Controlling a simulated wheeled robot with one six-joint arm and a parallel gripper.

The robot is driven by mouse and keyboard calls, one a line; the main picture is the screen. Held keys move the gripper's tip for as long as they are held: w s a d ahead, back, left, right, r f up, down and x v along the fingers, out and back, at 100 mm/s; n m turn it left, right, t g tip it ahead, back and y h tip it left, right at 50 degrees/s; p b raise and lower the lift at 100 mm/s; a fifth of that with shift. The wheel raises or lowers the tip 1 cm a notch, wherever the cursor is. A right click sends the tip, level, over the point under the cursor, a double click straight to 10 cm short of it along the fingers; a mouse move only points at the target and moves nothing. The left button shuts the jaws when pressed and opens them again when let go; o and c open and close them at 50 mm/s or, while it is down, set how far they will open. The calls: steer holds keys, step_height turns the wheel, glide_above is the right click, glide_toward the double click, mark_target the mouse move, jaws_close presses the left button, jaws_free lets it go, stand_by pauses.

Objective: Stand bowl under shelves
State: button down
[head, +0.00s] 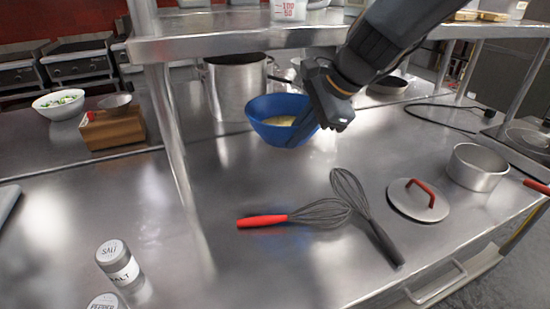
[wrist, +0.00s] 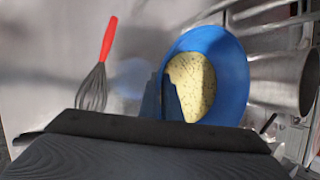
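The blue bowl (head: 262,107) holds a pale yellow, grainy food and is roughly upright, with a slight tilt. My gripper (head: 325,122) is at its right rim in the head view and looks shut on that rim. In the wrist view the bowl (wrist: 232,75) sits beside the dark fingers (wrist: 162,100), which meet its near wall. The bowl seems to hang above the steel counter, with a faint blue reflection below it. The metal shelf (head: 215,46) runs across the back, above and behind the bowl. The exact finger contact is partly hidden.
Two whisks, one red-handled (head: 265,220) and one black-handled (head: 380,240), lie in front. A lid (head: 405,205) and saucepan (head: 478,170) are right. A large pot (head: 225,90) stands behind the bowl. A shelf post (head: 170,140) and salt shaker (head: 118,265) are left.

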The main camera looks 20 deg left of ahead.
step_height(320, 180, down, 13)
steer(key=shift+d+r+b, duration=0.1)
steer(key=shift+b, duration=0.4)
steer(key=a+p, duration=0.1)
steer(key=a, duration=0.1)
steer(key=w+a+p, duration=0.1)
steer(key=a, duration=0.2)
steer(key=a+p, duration=0.1)
steer(key=a, duration=0.2)
steer(key=shift+w+a, duration=0.25)
steer(key=shift+w, duration=0.15)
steer(key=shift+w+a+f+p, duration=0.15)
steer(key=shift+a+p, duration=0.25)
steer(key=shift+a, duration=0.35)
steer(key=shift+w+a+f+p, duration=0.2)
steer(key=shift+a+p, duration=0.25)
steer(key=shift+a, duration=0.25)
steer(key=shift+w+a+f+p, duration=0.15)
steer(key=shift+a+p, duration=0.25)
steer(key=shift+a, duration=0.35)
steer(key=shift+f, duration=0.25)
steer(key=c, duration=2.3)
jaws_free()
steer(key=shift+f, duration=0.1)
steer(key=o, duration=0.3)
steer(key=shift+d, duration=0.1)
